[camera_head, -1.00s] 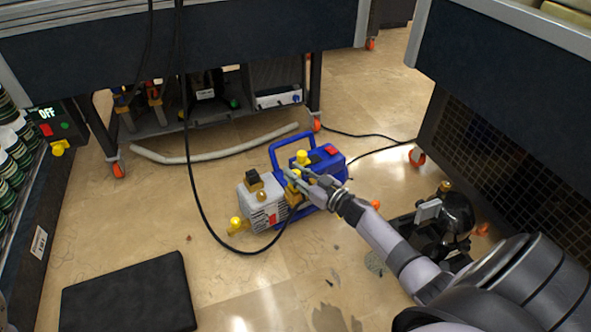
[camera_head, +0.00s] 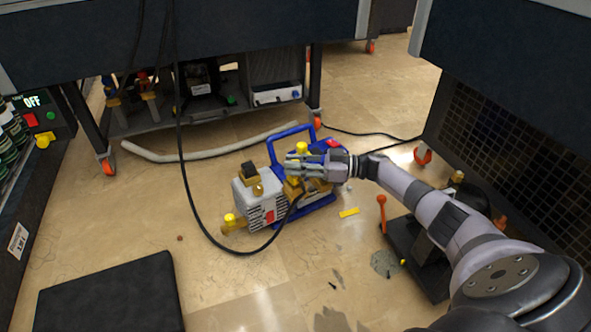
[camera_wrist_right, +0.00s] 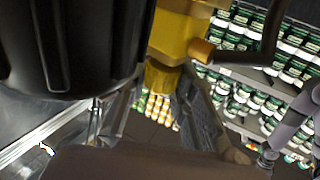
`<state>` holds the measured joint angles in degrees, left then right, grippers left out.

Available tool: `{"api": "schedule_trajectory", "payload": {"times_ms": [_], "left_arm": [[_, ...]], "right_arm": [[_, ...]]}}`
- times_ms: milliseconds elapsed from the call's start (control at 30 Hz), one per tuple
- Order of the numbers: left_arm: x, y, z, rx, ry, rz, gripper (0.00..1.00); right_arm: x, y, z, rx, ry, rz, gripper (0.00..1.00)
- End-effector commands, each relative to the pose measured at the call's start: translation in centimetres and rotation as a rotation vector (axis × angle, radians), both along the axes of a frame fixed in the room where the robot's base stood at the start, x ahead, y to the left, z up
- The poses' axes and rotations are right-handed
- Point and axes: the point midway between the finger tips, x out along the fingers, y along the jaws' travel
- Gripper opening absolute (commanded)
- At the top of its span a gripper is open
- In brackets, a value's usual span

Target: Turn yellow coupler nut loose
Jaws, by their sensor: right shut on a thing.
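The vacuum pump stands on the floor in the head view, with a blue handle (camera_head: 272,148) and a grey ribbed motor block (camera_head: 256,210). Brass and yellow fittings sit on it, with a yellow cap (camera_head: 301,148) on top and another yellow cap (camera_head: 230,219) low at the left. My right gripper (camera_head: 292,170) reaches in from the right over the pump's middle. In the right wrist view the yellow coupler nut (camera_wrist_right: 160,77) hangs below a yellow fitting (camera_wrist_right: 178,35), and my right gripper is shut on it. Its far side is hidden. My left gripper is not in view.
A black cable (camera_head: 185,160) hangs in front of the pump. A dark mat (camera_head: 112,295) lies at lower left. A bench with a shelf (camera_head: 165,128) stands behind. A black stand (camera_head: 415,250) is under my right arm. Floor in front of the pump is mostly clear.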

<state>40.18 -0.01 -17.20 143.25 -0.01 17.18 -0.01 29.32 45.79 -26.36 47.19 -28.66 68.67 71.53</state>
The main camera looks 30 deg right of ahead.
Motion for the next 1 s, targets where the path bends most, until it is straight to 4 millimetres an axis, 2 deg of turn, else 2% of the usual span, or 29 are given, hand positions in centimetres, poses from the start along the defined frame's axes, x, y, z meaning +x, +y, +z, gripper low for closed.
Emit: {"api": "schedule_trajectory", "payload": {"times_ms": [1000], "left_arm": [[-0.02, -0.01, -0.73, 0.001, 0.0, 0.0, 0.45]], "right_arm": [[0.01, 0.16, 0.01, 0.001, -0.001, 0.032, 0.0]]}}
